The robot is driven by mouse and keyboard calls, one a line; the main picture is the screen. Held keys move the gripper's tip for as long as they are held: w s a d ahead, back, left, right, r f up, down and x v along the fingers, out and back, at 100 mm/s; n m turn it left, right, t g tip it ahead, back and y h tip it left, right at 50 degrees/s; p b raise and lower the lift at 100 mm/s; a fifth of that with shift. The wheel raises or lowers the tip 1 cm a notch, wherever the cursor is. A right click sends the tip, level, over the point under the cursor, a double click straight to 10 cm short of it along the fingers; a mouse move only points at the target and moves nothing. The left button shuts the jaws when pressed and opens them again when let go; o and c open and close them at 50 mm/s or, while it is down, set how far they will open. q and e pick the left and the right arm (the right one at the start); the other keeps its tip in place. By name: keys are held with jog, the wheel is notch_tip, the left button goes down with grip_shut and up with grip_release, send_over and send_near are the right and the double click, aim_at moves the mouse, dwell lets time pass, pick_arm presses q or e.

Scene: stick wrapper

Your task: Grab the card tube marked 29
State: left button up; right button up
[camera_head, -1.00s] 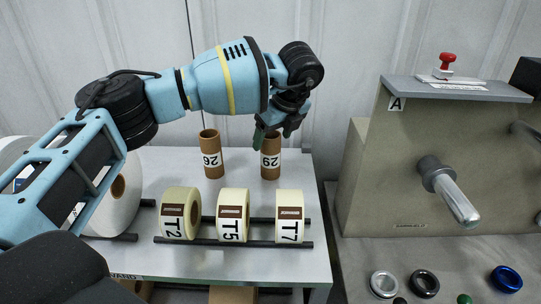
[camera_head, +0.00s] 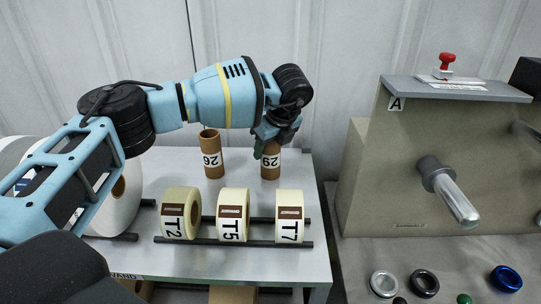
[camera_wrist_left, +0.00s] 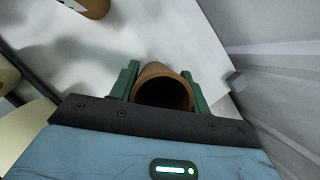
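The brown card tube marked 29 (camera_head: 270,170) stands upright on the grey table, its label upside down in the head view. My left gripper (camera_head: 270,150) is over its top, pointing down. In the left wrist view, the tube's open end (camera_wrist_left: 163,88) lies between the two green fingers of the left gripper (camera_wrist_left: 160,80). The fingers are spread around it, with what looks like a narrow gap on the left; contact is hard to judge. A second upright tube marked 26 (camera_head: 212,158) stands to the left. My right gripper is not in view.
Tape rolls labelled T2 (camera_head: 181,214), T5 (camera_head: 233,216) and T7 (camera_head: 290,216) sit on dark rods in front of the tubes. A larger white roll (camera_head: 118,203) is at left. A beige machine with a metal spindle (camera_head: 452,195) stands at right.

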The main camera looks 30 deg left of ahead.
pick_arm(q)
jog(key=c, duration=0.3)
notch_tip(320, 180, up, 10)
dwell(0.5)
